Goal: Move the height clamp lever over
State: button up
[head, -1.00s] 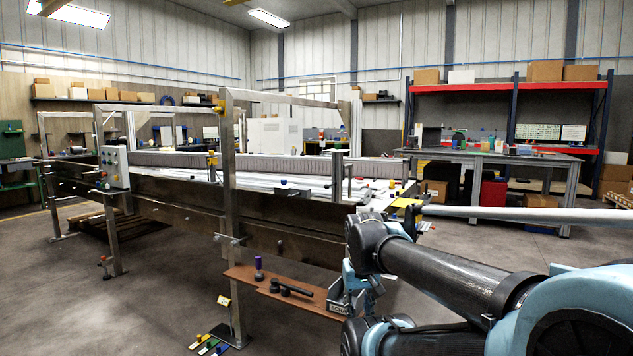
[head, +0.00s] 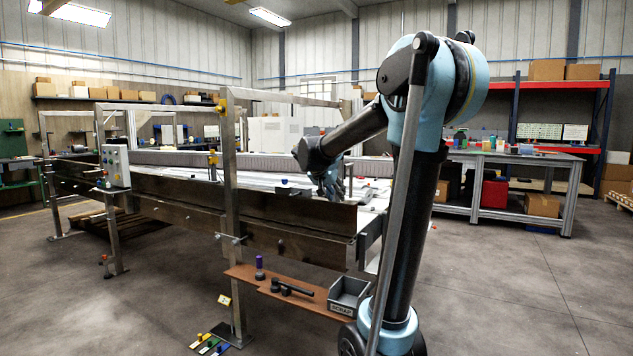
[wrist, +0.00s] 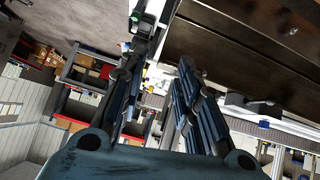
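In the head view my gripper (head: 330,185) is at the conveyor's near end, above the bed, partly hidden by my arm. In the wrist view my gripper (wrist: 160,65) has its two dark fingers apart, with nothing seen between them. Which part is the height clamp lever is not certain. A small metal clamp with a bar (head: 230,238) sits low on the near upright post (head: 229,185), left of my gripper. A small fitting with a red end (head: 104,260) sits on a farther leg. My gripper is apart from both.
A brown shelf (head: 240,272) with a purple-topped peg (head: 259,266) and a black handle-like part (head: 290,288) juts out below the frame. A grey scrap bin (head: 347,293) stands at its end. The conveyor side rail (head: 300,210) lies in front of my gripper.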

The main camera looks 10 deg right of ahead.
jog(key=w+a+r+m+t, duration=0.1)
jog(key=w+a+r, duration=0.1)
jog(key=w, duration=0.4)
jog(key=w+a+r+t, duration=0.1)
jog(key=w+a+r, duration=0.15)
jog(key=w, duration=0.25)
jog(key=shift+h, duration=0.4)
jog(key=x, duration=0.8)
jog(key=shift+w+a+f, duration=0.15)
jog(key=shift+f, duration=0.35)
jog(key=shift+a+r, duration=0.1)
jog(key=c, duration=0.6)
